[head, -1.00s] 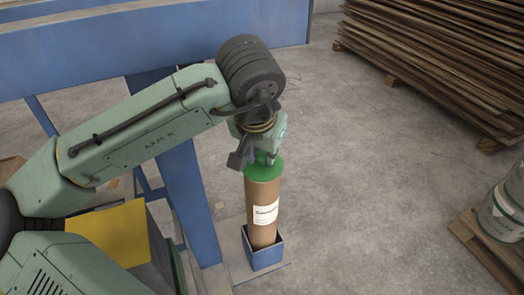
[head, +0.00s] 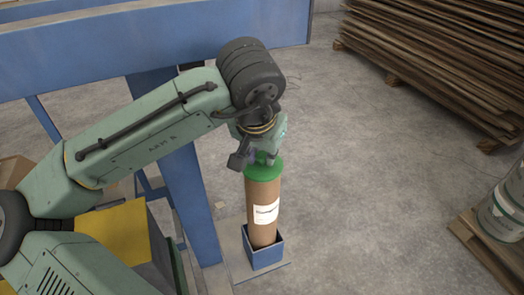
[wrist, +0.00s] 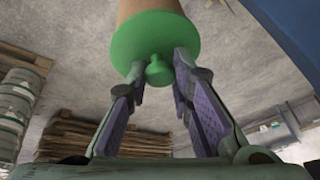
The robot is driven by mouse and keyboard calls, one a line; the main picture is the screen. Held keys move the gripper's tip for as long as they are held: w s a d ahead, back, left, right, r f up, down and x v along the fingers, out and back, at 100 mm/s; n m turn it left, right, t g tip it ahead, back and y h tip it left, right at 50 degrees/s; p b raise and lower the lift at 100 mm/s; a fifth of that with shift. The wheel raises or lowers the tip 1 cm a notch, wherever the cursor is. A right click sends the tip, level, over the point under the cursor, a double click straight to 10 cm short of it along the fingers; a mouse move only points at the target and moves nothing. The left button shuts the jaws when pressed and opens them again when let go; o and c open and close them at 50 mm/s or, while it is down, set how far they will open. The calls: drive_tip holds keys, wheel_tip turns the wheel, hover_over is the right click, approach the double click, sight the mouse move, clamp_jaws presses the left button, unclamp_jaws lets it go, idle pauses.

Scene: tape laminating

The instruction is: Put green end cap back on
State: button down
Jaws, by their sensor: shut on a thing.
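The green end cap (head: 263,171) sits on the top of an upright brown cardboard tube (head: 263,198). My gripper (head: 262,158) is above it, pointing down, shut on the cap's knob. In the wrist view, the green cap (wrist: 155,40) covers the tube end and its small round knob stands between the purple-padded fingers of my gripper (wrist: 159,75). The tube (wrist: 148,8) shows behind the cap. The tube's foot stands in a blue square holder (head: 264,250). Whether the cap is fully seated is hard to tell.
A blue steel frame (head: 190,190) stands left of the tube, with a long blue beam (head: 180,35) behind. A stack of brown boards (head: 440,60) lies at the back right. White drums (head: 503,212) stand on a pallet at the right. The concrete floor between is clear.

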idle(0.9)
drive_tip(key=c, duration=1.3)
unclamp_jaws()
drive_tip(key=shift+c, duration=0.2)
drive_tip(key=shift+o, duration=0.5)
drive_tip(key=o, duration=0.4)
drive_tip(key=shift+r+p, duration=3.05)
drive_tip(key=shift+r, duration=0.45)
drive_tip(key=shift+c, duration=0.2)
clamp_jaws()
